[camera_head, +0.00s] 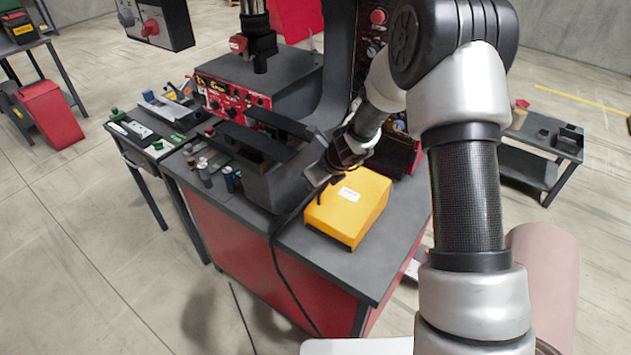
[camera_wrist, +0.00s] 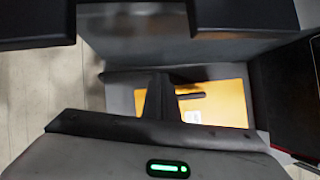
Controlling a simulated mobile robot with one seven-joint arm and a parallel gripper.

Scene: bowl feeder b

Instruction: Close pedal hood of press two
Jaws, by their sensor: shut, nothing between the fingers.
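A yellow wedge-shaped housing (camera_head: 352,214) with a white label stands on the dark top of the red cabinet, in front of the press; I take it to be the pedal hood. Its label side faces up; I cannot tell whether a flap on it is open. My gripper (camera_head: 322,188) is shut and empty, pointing down close to the housing's back left edge. Contact cannot be made out. In the wrist view the yellow housing (camera_wrist: 228,103) lies beyond the dark fingers (camera_wrist: 172,96), which partly cover it.
The press (camera_head: 265,75) with its red control panel stands behind. Several small cylinders (camera_head: 205,172) stand at the left of the cabinet top (camera_head: 330,258). A black cable hangs over the front edge. Side tables stand left and right (camera_head: 545,135).

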